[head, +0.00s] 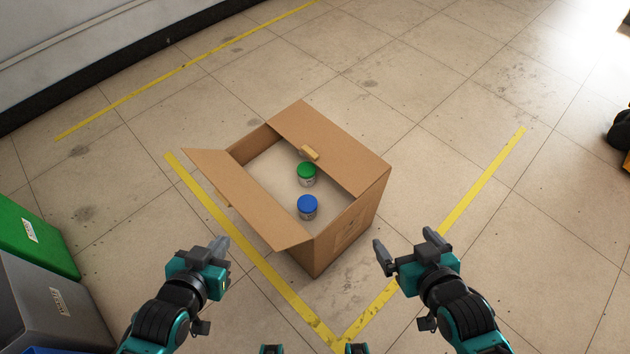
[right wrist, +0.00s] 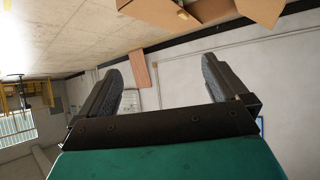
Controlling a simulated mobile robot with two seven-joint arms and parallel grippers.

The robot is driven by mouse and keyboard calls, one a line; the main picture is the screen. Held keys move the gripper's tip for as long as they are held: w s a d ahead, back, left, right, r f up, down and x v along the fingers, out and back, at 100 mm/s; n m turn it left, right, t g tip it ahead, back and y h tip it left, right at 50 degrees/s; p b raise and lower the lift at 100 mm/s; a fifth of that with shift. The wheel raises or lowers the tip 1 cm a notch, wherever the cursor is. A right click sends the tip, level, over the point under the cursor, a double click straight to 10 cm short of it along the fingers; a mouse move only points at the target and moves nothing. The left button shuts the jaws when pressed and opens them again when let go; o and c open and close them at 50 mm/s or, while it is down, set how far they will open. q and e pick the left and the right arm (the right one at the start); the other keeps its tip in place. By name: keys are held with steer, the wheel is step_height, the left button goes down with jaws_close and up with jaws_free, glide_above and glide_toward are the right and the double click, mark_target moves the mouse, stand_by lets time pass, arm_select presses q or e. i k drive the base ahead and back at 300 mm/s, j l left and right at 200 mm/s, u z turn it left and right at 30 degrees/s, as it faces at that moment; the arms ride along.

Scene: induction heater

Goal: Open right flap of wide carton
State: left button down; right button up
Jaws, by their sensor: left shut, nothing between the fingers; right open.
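The wide carton (head: 345,233) stands on the floor in front of me, seen from above in the head view. Its right flap (head: 335,140) lies flat over the right part of the opening, with a small tan tab (head: 310,153) at its inner edge. Its left flap (head: 240,195) is swung outward. My right gripper (head: 408,244) is open and empty, to the right of the carton's near corner and apart from it. It also shows in the right wrist view (right wrist: 160,85). My left gripper (head: 222,247) is shut and empty, left of the carton below the left flap.
Inside the carton stand a green-lidded can (head: 306,174) and a blue-lidded can (head: 307,207). Yellow floor tape (head: 480,185) runs around the carton. A green bin (head: 35,237) and a grey bin (head: 45,300) stand at the left edge. The floor right of the carton is clear.

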mark_target(349, 163)
steer(key=u, duration=1.05)
steer(key=l+u, duration=0.45)
steer(key=u, duration=0.2)
steer(key=l+u, duration=0.35)
steer(key=k+l+u, duration=0.1)
steer(key=l+u, duration=0.15)
steer(key=k+l+u, duration=0.25)
steer(key=k+l, duration=0.15)
steer(key=l, duration=0.2)
steer(key=k+l, duration=0.15)
steer(key=l, duration=0.2)
steer(key=k+l+u, duration=0.1)
steer(key=l, duration=0.25)
steer(key=k+l, duration=0.15)
steer(key=l, duration=0.15)
